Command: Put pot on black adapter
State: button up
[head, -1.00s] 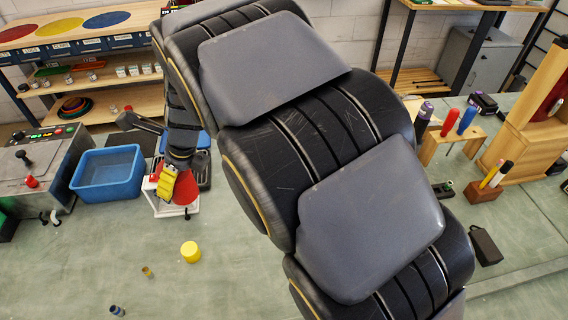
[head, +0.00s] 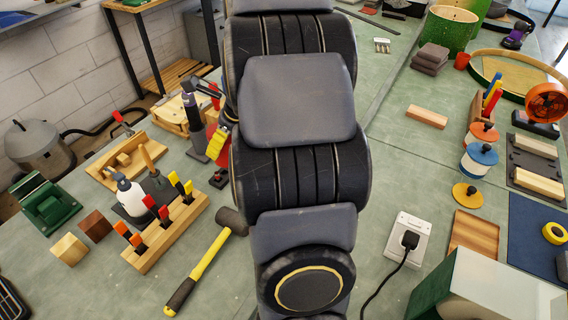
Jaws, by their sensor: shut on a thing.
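My gripper (head: 217,146), with yellow fingers, is at the left edge of my arm, partly hidden behind it. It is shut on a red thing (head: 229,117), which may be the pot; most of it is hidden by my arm. They are beside a purple-and-black bottle (head: 190,112). I cannot tell which thing is the black adapter, or whether it shows.
A wooden rack (head: 160,243) with coloured clips and a yellow-handled mallet (head: 206,263) lie left of my arm. An orange fan (head: 547,102), lidded jars (head: 480,158) and a wooden block (head: 426,117) are at the right. Green bench top is clear just right of my arm.

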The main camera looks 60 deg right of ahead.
jog(key=s+d+m+h, duration=0.2)
jog(key=s+d+m, duration=0.2)
jog(key=s+d, duration=0.75)
jog(key=shift+n, duration=0.3)
jog(key=w+d+f, duration=0.1)
jog(key=d+f, duration=0.2)
jog(key=f, duration=0.2)
jog(key=w+d+f, duration=0.2)
jog(key=d+f, duration=0.1)
jog(key=f, duration=0.2)
jog(key=w+d+f, duration=0.2)
jog(key=d+f, duration=0.2)
jog(key=f, duration=0.1)
jog(key=shift+f, duration=1.5)
jog(key=shift+f, duration=0.2)
jog(key=o, duration=1.2)
